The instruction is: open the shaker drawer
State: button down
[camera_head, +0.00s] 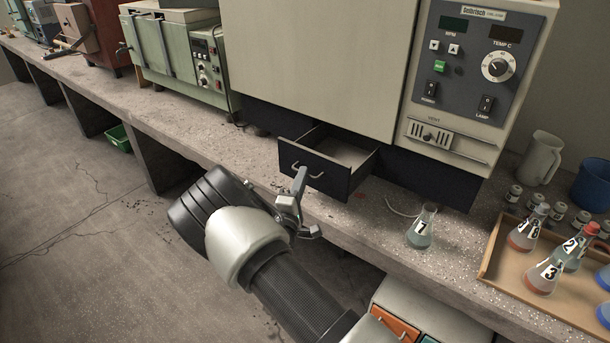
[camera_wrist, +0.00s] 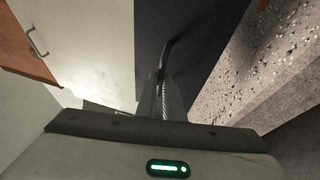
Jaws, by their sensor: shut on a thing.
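The shaker (camera_head: 320,60) is a large cream cabinet with a grey control panel (camera_head: 470,65), standing on the concrete bench. Its dark navy drawer (camera_head: 338,182) is pulled partly out of the base, and its empty-looking inside shows from above. My gripper (camera_head: 299,180) is at the drawer's front, shut on the light metal handle (camera_head: 317,176). In the wrist view my fingers (camera_wrist: 160,92) close around the handle (camera_wrist: 166,48), in front of the dark drawer front (camera_wrist: 212,30).
A flask marked 7 (camera_head: 422,228) stands on the bench right of the drawer, near a thin cable. A wooden tray (camera_head: 488,262) of flasks lies farther right. A low cabinet with an orange drawer (camera_head: 396,322) stands below. The floor at left is mostly clear.

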jog(key=shift+s+a+f, duration=0.15)
jog(key=c, duration=1.9)
grip_release()
jog(key=p+v, duration=0.1)
jog(key=v, duration=1.6)
jog(key=shift+s, duration=0.25)
jog(key=shift+a, duration=0.1)
